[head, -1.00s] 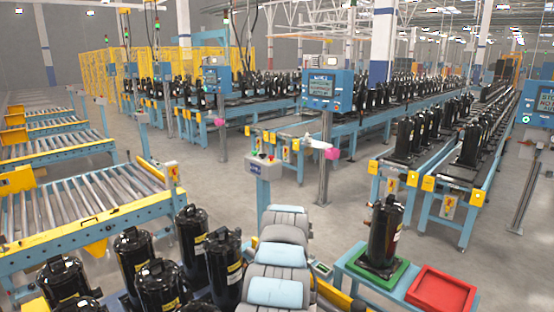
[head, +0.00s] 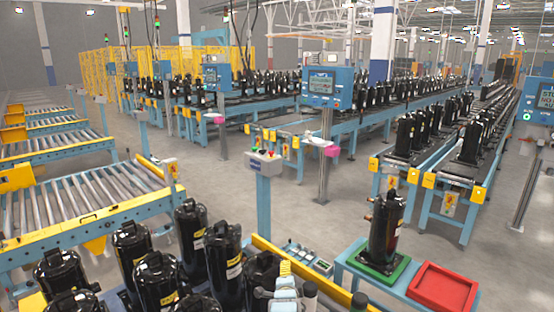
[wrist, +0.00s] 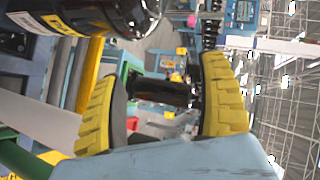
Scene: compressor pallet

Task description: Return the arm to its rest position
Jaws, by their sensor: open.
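My gripper shows in the wrist view (wrist: 158,98) with its two yellow ribbed finger pads wide apart. No object is held between them; a dark compressor shows farther off behind the gap. In the head view, only a small part of my arm's end shows low in the middle, beside the black compressors at the bottom left. A black compressor (head: 386,228) stands upright on a green tray (head: 374,266) at the lower right, apart from my arm. The rest of my arm is out of the head view.
Several black compressors (head: 222,258) stand close together at the lower left. A large one (wrist: 85,15) looms close at the wrist view's upper left. An empty red tray (head: 442,290) lies beside the green one. A button post (head: 264,165) stands behind; open floor lies beyond.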

